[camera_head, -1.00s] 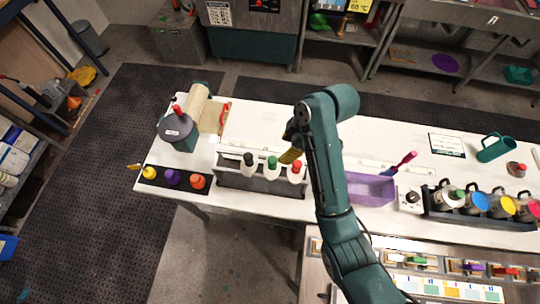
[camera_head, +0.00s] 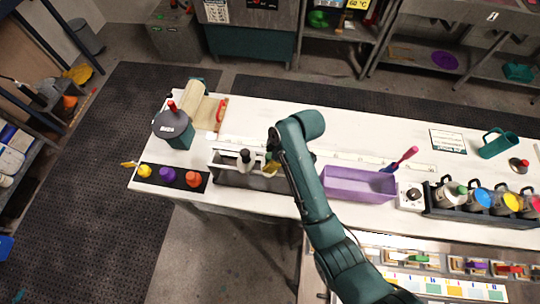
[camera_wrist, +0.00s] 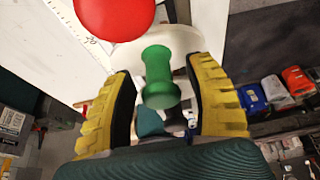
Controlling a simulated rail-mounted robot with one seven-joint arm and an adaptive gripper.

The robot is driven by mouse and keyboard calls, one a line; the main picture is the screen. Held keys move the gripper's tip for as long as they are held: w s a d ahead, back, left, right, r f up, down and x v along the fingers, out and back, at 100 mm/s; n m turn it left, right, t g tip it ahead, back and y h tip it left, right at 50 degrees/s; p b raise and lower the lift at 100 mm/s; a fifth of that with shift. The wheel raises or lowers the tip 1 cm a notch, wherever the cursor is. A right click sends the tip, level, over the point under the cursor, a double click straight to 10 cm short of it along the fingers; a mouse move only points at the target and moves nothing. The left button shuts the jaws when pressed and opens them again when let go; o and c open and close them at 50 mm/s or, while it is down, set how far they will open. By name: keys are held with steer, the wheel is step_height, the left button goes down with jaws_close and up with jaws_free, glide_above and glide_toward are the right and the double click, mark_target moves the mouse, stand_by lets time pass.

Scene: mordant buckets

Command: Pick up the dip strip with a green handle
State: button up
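A green spool-shaped handle (camera_wrist: 160,78) stands between my fingers in the wrist view, with a white round part behind it. It seems to belong to a white item in the grey rack (camera_head: 232,179); my arm hides that item in the head view. My gripper (camera_wrist: 163,105) has its yellow ribbed fingers apart, with a gap on each side of the handle. In the head view, my gripper (camera_head: 271,165) is low over the rack, right of a black-topped white item (camera_head: 245,160). Another green-handled piece (camera_head: 421,259) lies on the lower front bench; its type is unclear.
A red-topped item (camera_wrist: 115,15) is close beside the green one in the wrist view. A purple bin (camera_head: 355,186) stands right of my arm.

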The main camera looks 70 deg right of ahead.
jaws_close()
